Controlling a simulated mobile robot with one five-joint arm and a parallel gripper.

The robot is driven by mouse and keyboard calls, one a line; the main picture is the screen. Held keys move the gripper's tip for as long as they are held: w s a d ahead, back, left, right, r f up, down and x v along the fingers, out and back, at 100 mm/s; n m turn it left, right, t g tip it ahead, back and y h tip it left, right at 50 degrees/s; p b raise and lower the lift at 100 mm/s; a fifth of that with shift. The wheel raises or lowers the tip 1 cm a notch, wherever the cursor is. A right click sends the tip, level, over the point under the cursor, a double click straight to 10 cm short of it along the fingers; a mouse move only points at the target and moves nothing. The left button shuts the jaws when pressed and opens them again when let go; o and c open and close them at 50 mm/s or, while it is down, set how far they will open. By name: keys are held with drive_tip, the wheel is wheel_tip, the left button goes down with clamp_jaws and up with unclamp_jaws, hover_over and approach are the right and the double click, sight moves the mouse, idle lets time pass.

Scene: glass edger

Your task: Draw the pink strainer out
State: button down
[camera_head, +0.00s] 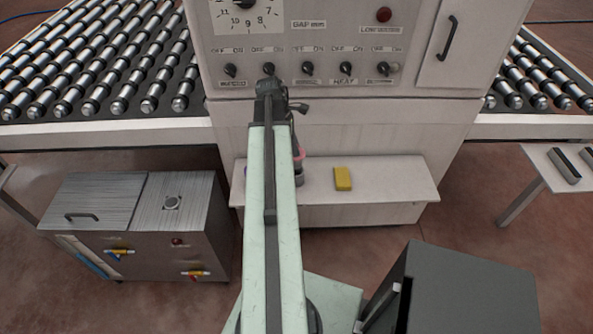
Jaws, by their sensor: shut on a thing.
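The pink strainer (299,155) shows as a small pink patch just right of my arm, above the shelf at the front of the machine. Most of it is hidden behind my arm. A dark round holder or cup (298,178) stands right below it on the shelf; I cannot tell how far the strainer sits inside it. My gripper (296,145) hangs down past the end of my arm at the strainer and appears shut on it. Its fingertips are largely hidden by the arm.
The white shelf (390,190) holds a yellow block (343,179) right of the strainer. Knobs (308,68) line the panel behind my wrist. Roller conveyors (100,70) flank the machine. A metal tank (135,215) stands left, a dark box (465,290) front right. Shelf's right end is clear.

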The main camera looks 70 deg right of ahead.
wheel_tip(320, 180, up, 4)
drive_tip(key=p, duration=0.4)
drive_tip(key=shift+r, duration=0.15)
